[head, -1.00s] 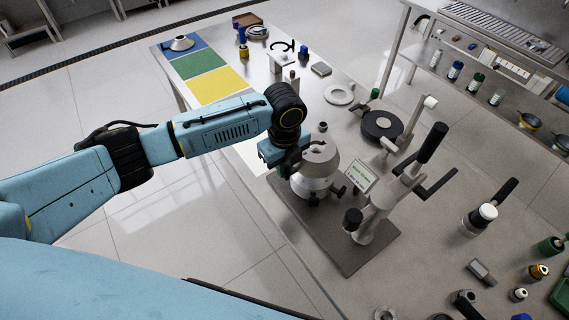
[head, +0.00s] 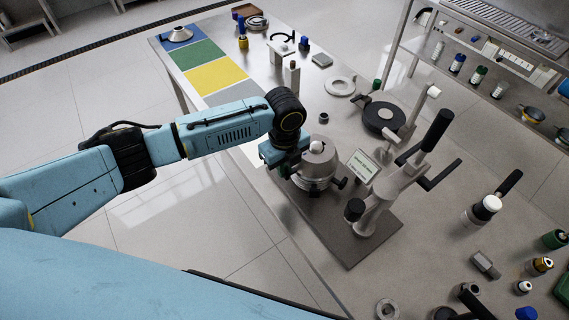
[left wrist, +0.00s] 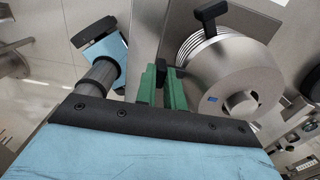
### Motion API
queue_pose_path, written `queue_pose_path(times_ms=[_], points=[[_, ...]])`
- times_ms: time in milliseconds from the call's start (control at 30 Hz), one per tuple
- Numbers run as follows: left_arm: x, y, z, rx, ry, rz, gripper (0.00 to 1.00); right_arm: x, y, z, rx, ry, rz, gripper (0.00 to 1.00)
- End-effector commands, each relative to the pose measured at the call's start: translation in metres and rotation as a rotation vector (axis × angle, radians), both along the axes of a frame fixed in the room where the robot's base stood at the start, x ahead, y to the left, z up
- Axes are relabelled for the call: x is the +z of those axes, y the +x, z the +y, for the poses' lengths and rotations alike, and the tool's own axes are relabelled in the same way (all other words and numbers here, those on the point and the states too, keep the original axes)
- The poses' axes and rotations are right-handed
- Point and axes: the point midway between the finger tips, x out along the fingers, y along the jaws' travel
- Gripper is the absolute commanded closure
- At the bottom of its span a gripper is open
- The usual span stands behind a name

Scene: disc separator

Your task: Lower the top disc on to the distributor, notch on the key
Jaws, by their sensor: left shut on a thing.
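The steel cone-shaped top disc (head: 318,162) shows just right of my left gripper (head: 294,160) in the head view. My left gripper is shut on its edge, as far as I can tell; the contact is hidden. A pale round tip (head: 319,147) shows in the disc's central opening. In the left wrist view the green fingers (left wrist: 164,88) are beside the big steel cone (left wrist: 225,70), which has a neck and a small blue mark. Ribbed edges show behind it. The notch, the key and most of the distributor are hidden, so I cannot tell their alignment or seating.
A dark base plate (head: 348,250) carries the stand with a lever column (head: 385,190) and a small sign (head: 361,166) close right of the disc. A round black-topped device (head: 384,118) stands behind. Coloured mats (head: 215,73) lie at the far left of the bench.

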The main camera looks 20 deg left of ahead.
Motion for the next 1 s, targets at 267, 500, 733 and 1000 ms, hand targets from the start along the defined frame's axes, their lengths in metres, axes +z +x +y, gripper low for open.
queue_pose_path(times_ms=[267,500,733,1000], points=[[0.001,0.001,0.0,0.0,-0.001,-0.002,1.0,0.0,0.0,0.0,0.0,0.0,0.0,0.64],[-0.005,0.0,0.0,0.001,-0.001,-0.001,1.0,-0.002,0.0,0.0,0.0,0.0,0.0,0.64],[-0.008,0.001,0.0,0.001,-0.001,-0.001,0.73,-0.002,0.0,0.0,0.0,0.0,0.0,0.64],[-0.009,0.0,0.0,0.001,0.001,0.002,0.64,-0.002,0.0,0.0,0.0,0.0,0.0,0.64]])
